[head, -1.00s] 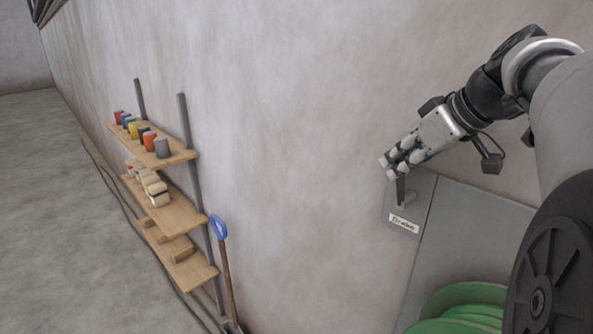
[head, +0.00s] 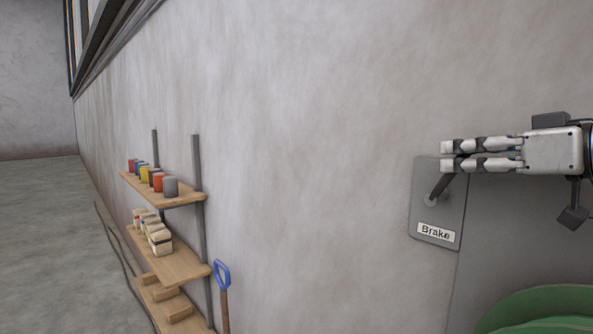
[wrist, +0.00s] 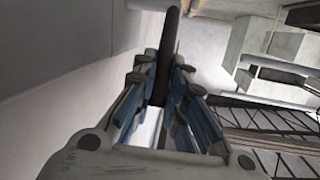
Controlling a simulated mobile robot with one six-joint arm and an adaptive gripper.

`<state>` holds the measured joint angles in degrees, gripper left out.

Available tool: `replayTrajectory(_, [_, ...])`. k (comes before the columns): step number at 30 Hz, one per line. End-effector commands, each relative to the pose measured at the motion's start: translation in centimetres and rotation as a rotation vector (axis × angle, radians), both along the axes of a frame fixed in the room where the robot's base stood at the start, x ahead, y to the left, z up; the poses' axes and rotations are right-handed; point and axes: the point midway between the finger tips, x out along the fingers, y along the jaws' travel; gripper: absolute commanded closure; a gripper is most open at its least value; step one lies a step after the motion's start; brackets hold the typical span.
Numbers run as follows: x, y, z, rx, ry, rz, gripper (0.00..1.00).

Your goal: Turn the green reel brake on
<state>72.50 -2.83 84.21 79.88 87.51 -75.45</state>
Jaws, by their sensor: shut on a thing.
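The brake lever (head: 438,187) is a dark handle on a grey plate (head: 420,212) with a white "Brake" label (head: 436,233), at the right of the head view. It leans up and to the right from its pivot. My gripper (head: 445,156) comes in from the right and is shut on the lever's upper end, which the fingers partly hide. In the wrist view the dark lever (wrist: 170,45) runs up from between the fingers (wrist: 160,85). The green reel (head: 545,312) shows in part at the bottom right of the head view.
A grey panel (head: 500,240) stands beside the brake plate, below my gripper. The wall (head: 320,150) between is bare.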

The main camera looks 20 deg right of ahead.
Motion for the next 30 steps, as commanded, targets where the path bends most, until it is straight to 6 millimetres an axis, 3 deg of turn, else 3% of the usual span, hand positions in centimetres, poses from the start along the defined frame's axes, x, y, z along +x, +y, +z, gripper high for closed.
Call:
replayTrajectory(18, [-0.23, -0.11, -0.13, 0.017, -0.035, 0.000, 1.00])
replayTrajectory(19, [-0.23, -0.11, -0.13, 0.017, -0.034, 0.000, 0.86])
replayTrajectory(27, [-0.22, -0.12, -0.16, 0.016, -0.033, 0.000, 0.68])
replayTrajectory(30, [-0.22, -0.11, -0.17, 0.016, -0.033, 0.000, 0.67])
